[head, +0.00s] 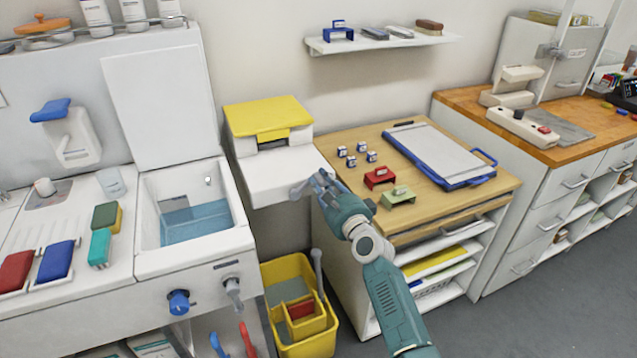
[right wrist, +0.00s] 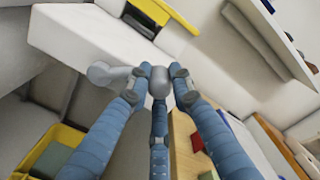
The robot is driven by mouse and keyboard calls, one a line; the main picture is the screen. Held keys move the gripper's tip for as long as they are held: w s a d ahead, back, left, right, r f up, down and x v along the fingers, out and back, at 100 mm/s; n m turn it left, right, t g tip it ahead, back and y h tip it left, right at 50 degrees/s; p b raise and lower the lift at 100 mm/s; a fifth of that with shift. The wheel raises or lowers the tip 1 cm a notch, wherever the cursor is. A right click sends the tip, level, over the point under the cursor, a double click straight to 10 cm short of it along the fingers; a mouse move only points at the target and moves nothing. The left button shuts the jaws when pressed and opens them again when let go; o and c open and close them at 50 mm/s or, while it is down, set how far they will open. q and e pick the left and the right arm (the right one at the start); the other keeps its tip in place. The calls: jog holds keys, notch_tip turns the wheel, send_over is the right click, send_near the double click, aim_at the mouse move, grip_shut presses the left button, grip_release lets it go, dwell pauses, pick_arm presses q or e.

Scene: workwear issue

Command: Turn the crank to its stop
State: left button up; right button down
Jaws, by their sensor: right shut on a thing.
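The crank (head: 298,190) is a grey arm with a rounded hub at the front of the white box with a yellow lid (head: 266,117). In the right wrist view the crank (right wrist: 104,73) reaches out to the right from its hub and ends in a grey knob. My right gripper (head: 318,184) is at that knob. In the right wrist view the blue-grey fingers of the gripper (right wrist: 158,82) are shut on the knob, one on each side. The fingers hide part of the knob in the head view. My left gripper is not in view.
A wooden-topped cabinet (head: 470,206) with a clipboard, stamps and small blocks stands close to the right of my gripper. A yellow bucket (head: 325,342) is on the floor below. A sink (head: 247,240) stands left, and a wall shelf (head: 385,43) hangs above.

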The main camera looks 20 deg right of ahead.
jog(key=shift+w+d+r+m, duration=0.1)
jog(key=shift+d+r+m, duration=0.05)
jog(key=shift+d+m, duration=0.2)
dwell(0.3)
jog(key=c, duration=1.8)
grip_release()
jog(key=shift+o, duration=1.3)
jog(key=shift+w+f, duration=0.1)
jog(key=shift+f, duration=0.25)
jog(key=s, duration=1.2)
jog(key=shift+d, duration=0.2)
